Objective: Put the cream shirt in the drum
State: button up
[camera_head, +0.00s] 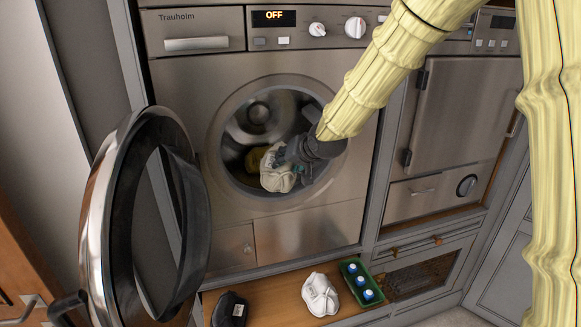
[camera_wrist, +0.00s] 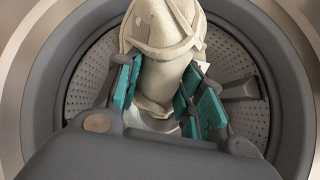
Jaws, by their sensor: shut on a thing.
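The cream shirt (camera_head: 276,172) is a folded bundle at the mouth of the washer drum (camera_head: 247,127). My gripper (camera_head: 296,165) is shut on it, just inside the round opening. In the wrist view the cream shirt (camera_wrist: 166,60) stands between the teal finger pads of my gripper (camera_wrist: 168,92), with the perforated drum (camera_wrist: 92,75) behind it. Something yellowish (camera_head: 254,160) lies in the drum behind the shirt; most of it is hidden. The washer door (camera_head: 196,215) hangs wide open to the left.
The washer display (camera_head: 274,18) reads OFF. A wooden shelf (camera_head: 270,297) below holds a dark folded item (camera_head: 230,309), a white folded item (camera_head: 320,294) and a green crate (camera_head: 351,270) of blue-capped bottles. A second appliance (camera_head: 463,110) stands shut at right.

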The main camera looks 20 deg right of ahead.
jog(key=w+f, duration=0.3)
jog(key=w, duration=0.9)
jog(key=shift+w+f, duration=0.2)
jog(key=shift+w, duration=0.15)
jog(key=o, duration=1.2)
jog(key=shift+v, duration=6.05)
